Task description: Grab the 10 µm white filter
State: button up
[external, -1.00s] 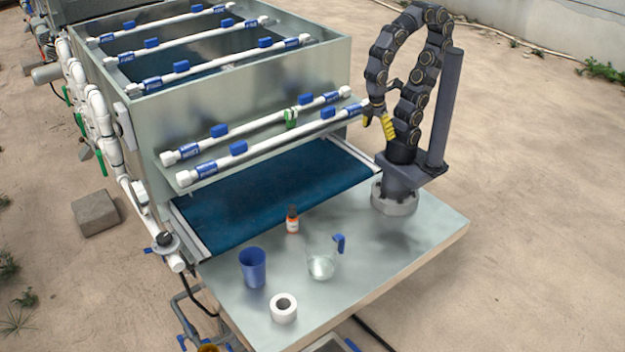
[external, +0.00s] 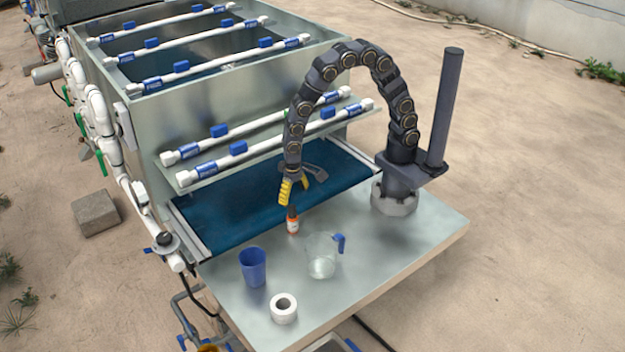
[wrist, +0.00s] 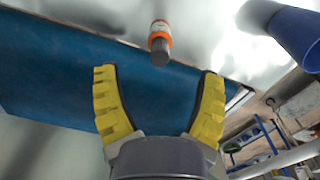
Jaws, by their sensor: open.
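The white filter (external: 284,315) is a short white cylinder with a dark round hole in its top. It stands upright near the front edge of the metal table, in front of the blue cup; its 10 µm rating cannot be read. I cannot make it out in the wrist view. My gripper (external: 290,198) points down over the back of the table, far behind the filter. In the wrist view, its yellow fingers (wrist: 158,72) are spread apart with nothing between them.
A small orange-and-white bottle with a dark cap (external: 293,224) stands just below my gripper; it also shows in the wrist view (wrist: 159,38). A blue cup (external: 253,268) and a clear jug (external: 321,264) stand between bottle and filter. The table's right side is clear.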

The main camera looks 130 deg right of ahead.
aim_at(292, 216)
jog(key=shift+w+d+f+m, duration=0.2)
jog(key=shift+f, duration=0.3)
jog(key=shift+w+d+f+m, duration=0.15)
jog(key=shift+f+m, duration=0.05)
jog(key=shift+f, duration=0.3)
jog(key=f, duration=0.7)
jog(key=shift+s+f, duration=0.2)
jog(key=shift+f, duration=0.1)
jog(key=c, duration=1.2)
